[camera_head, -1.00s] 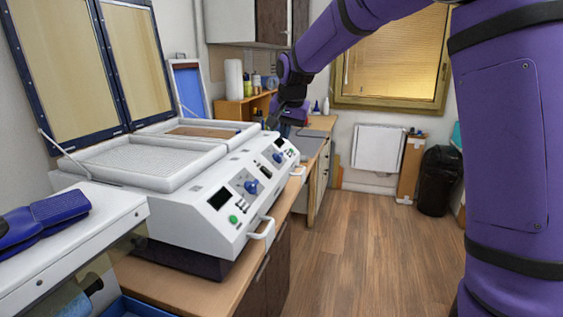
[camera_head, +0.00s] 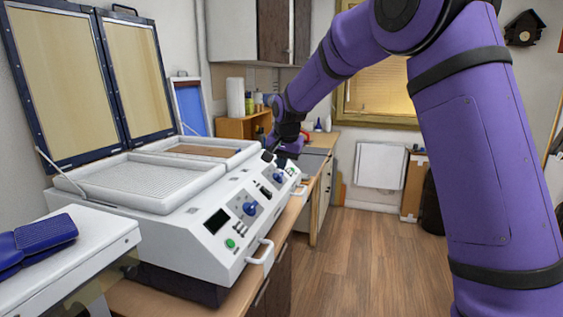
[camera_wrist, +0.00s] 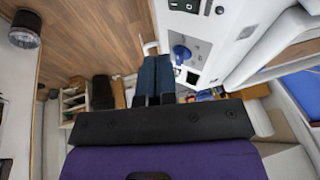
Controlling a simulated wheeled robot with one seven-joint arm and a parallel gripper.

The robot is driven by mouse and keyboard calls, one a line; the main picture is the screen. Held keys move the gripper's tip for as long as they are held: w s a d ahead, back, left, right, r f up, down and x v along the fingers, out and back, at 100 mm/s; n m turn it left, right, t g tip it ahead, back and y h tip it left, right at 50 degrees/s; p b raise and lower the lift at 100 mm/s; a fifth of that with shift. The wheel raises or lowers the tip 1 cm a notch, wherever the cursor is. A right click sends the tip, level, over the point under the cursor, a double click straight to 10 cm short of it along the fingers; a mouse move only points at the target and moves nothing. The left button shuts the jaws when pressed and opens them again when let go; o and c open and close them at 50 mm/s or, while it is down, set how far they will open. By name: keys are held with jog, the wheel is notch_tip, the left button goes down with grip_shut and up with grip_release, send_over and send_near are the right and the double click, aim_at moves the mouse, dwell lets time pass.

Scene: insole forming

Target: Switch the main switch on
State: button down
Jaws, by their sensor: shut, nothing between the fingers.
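The white forming machine (camera_head: 170,215) stands on the bench with its sloped control panel facing right. A dark switch (camera_head: 265,191), which looks like the main switch, sits mid-panel between two blue knobs. In the wrist view a dark switch plate (camera_wrist: 184,5) shows at the top edge, partly cut off; its position on or off cannot be told. My gripper (camera_head: 269,154) is near the far end of the panel, at its upper edge. In the wrist view my gripper (camera_wrist: 154,62) shows its two fingers together and empty, beside a blue knob (camera_wrist: 180,53).
The near blue knob (camera_head: 250,209), a green button (camera_head: 231,244) and a dark display (camera_head: 217,221) are on the near panel. White handles (camera_head: 262,252) stick out in front. Raised framed lids (camera_head: 85,85) stand behind. The wooden floor (camera_head: 350,260) to the right is clear.

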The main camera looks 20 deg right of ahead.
aim_at(272, 194)
jog(key=x, duration=0.5)
jog(key=a+x, duration=0.1)
jog(key=x, duration=0.2)
jog(key=shift+w+a+f, duration=0.1)
jog(key=shift+w+f, duration=0.05)
jog(key=shift+f, duration=0.15)
jog(key=shift+w+a+f, duration=0.25)
jog(key=shift+a+f, duration=0.05)
jog(key=shift+f, duration=0.3)
jog(key=shift+a+f, duration=0.1)
jog(key=shift+f, duration=0.25)
jog(key=shift+r, duration=0.25)
jog(key=shift+r, duration=0.6)
jog(key=shift+r, duration=0.1)
